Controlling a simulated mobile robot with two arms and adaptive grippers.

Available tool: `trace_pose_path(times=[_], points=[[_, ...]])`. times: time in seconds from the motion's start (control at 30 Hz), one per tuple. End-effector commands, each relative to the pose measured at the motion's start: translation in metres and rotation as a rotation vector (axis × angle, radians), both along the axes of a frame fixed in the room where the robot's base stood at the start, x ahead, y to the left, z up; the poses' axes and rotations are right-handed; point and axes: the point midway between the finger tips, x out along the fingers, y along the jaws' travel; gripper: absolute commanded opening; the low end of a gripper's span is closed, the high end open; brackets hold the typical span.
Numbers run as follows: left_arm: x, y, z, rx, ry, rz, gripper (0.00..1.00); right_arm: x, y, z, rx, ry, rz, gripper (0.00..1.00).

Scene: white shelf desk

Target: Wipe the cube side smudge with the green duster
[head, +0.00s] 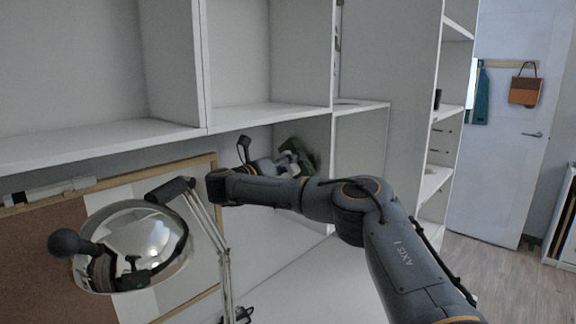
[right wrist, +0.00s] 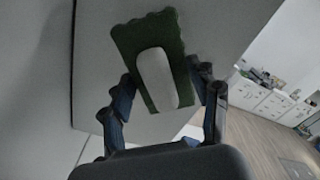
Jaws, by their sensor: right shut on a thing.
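The green duster (right wrist: 148,36) has a wavy-edged dark green pad and a pale rounded grip (right wrist: 157,80). My right gripper (right wrist: 165,84) is shut on it, with one finger on each side of the grip. In the head view, my right gripper (head: 280,164) reaches into the lower shelf compartment, with the duster (head: 300,154) at its far end. The duster is close to the compartment's right side panel (head: 321,138); I cannot tell whether they touch. I cannot make out a smudge in either view. My left gripper is not in view.
A desk lamp with a shiny metal shade (head: 135,235) and thin arm stands at left, near my right forearm. A brown pinboard (head: 35,265) leans behind it. Upper shelves (head: 265,117) hang above my arm. The white desktop (head: 315,295) looks mostly clear.

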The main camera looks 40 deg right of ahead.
Motion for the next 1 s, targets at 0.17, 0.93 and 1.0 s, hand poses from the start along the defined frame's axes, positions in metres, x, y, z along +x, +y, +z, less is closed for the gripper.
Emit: trace_pose_path(times=[0.17,0.93,1.0], points=[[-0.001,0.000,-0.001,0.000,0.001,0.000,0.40,0.000,-0.004,0.000,-0.001,-0.001,-0.001,0.35],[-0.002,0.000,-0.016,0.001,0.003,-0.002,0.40,-0.031,-0.011,-0.001,0.001,-0.001,0.001,0.35],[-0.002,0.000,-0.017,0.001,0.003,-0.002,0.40,-0.035,-0.010,0.000,0.000,-0.001,0.001,0.35]])
